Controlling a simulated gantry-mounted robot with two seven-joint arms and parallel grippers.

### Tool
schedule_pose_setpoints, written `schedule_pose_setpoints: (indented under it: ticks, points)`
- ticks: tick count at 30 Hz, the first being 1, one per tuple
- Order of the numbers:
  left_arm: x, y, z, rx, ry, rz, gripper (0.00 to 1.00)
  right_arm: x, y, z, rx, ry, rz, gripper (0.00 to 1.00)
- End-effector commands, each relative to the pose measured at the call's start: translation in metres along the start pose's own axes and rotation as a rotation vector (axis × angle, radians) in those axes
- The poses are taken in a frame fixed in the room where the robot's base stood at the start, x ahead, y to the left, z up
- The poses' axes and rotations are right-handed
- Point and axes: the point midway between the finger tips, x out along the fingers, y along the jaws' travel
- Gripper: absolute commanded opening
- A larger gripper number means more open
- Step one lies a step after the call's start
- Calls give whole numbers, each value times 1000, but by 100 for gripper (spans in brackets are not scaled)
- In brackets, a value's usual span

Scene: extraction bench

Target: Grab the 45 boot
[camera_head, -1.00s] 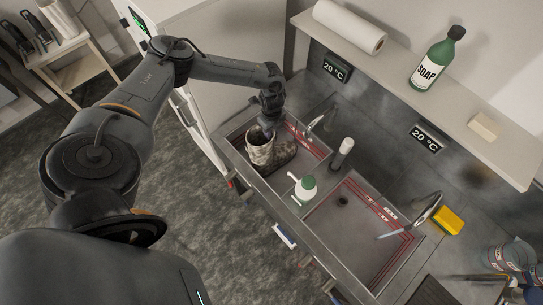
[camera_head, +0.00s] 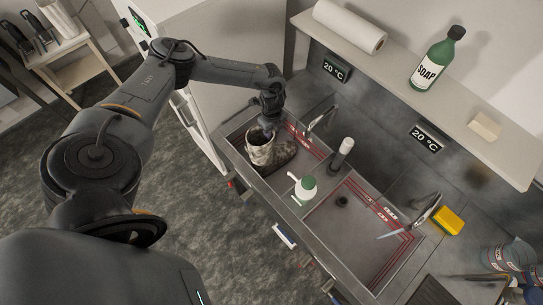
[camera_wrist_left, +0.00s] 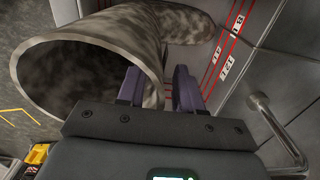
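A mottled grey-brown boot (camera_head: 261,152) stands in the left sink basin, its shaft opening facing up and its toe pointing right. No size number is readable on it. My left gripper (camera_head: 268,131) is at the top of the shaft. In the left wrist view the boot (camera_wrist_left: 95,60) shows its wide opening on the left. The two purple fingers of my left gripper (camera_wrist_left: 158,88) are apart and straddle the near shaft wall, one inside the opening and one outside. A gap shows beside the wall, so they look open. My right gripper is not in view.
The right basin (camera_head: 322,231) has a drain and red markings. Faucets (camera_head: 322,118) line the back. A shelf above holds a soap bottle (camera_head: 436,62) and a paper roll (camera_head: 349,26). A yellow sponge (camera_head: 449,220) lies right.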

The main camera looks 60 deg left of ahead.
Motion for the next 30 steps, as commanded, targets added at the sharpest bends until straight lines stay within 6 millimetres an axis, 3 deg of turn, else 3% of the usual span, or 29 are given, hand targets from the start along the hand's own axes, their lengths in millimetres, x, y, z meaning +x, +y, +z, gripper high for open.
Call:
schedule_pose_setpoints:
  ticks: [2,9,30]
  points:
    - [0,0,0,0,0,0,35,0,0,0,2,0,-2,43]
    - [0,0,0,0,0,0,0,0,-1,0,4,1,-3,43]
    - [0,0,0,0,0,0,0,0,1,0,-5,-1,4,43]
